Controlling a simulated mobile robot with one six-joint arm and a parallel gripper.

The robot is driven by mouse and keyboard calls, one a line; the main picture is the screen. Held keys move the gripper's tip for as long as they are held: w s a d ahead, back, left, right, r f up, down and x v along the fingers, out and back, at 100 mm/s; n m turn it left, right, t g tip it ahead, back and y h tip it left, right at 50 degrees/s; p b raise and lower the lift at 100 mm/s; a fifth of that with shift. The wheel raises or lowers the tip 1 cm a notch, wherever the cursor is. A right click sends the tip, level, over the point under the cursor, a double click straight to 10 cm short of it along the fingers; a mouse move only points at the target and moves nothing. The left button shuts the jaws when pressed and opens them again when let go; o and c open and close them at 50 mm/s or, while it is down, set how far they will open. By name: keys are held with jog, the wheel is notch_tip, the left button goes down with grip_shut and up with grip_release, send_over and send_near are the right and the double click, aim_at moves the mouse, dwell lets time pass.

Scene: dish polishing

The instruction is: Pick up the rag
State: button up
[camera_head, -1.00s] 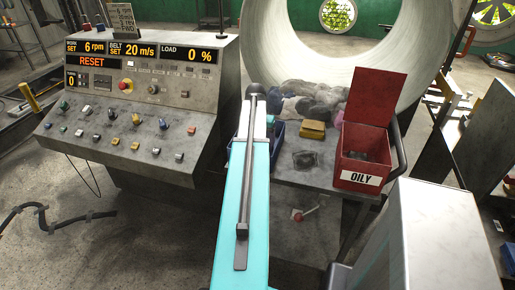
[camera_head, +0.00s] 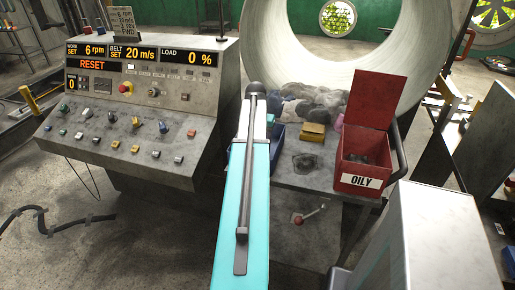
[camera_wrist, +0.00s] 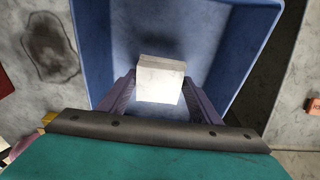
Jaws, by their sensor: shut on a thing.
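My gripper (camera_wrist: 160,84) has its two purple fingers on either side of a pale, whitish block-shaped thing (camera_wrist: 160,80) in the wrist view. It is shut on it. I cannot tell whether this is a folded cloth or a hard block. The held thing is over or inside a blue bin (camera_wrist: 235,35), whose floor and walls show around it. In the head view, the bin (camera_head: 278,134) is partly behind my arm, and my gripper is hidden. A heap of grey, white and pinkish rags (camera_head: 318,97) lies at the back of the bench.
A yellow-brown block (camera_head: 312,132) and a dark stain lie on the bench (camera_head: 300,182). A red open-lidded bin marked OILY (camera_head: 362,172) stands at its right. A control console (camera_head: 140,125) is on the left. A large pale ring (camera_head: 345,45) stands behind.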

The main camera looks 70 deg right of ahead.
jog(key=shift+r+b, duration=0.85)
jog(key=shift+r, duration=3.35)
